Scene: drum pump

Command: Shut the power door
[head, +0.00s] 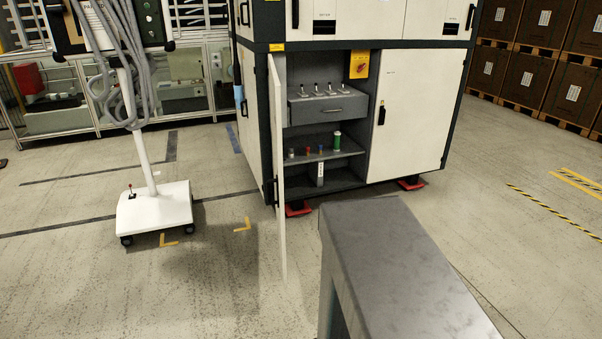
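A tall white door (279,160) stands open on the left side of the lower compartment of the machine cabinet (374,43). It swings out towards me and shows almost edge-on. I cannot read a label that names it the power door. Inside the compartment are a grey drawer (330,108) with several small levers on top, and a shelf (325,151) with a green cylinder and small coloured items. A yellow panel with a red rotary switch (360,64) is at the top right of the opening. My gripper is not in view.
A closed white door (417,110) with a black handle is right of the opening. A white wheeled stand (155,209) with grey hoses is at the left. Stacked brown crates (536,60) stand far right.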

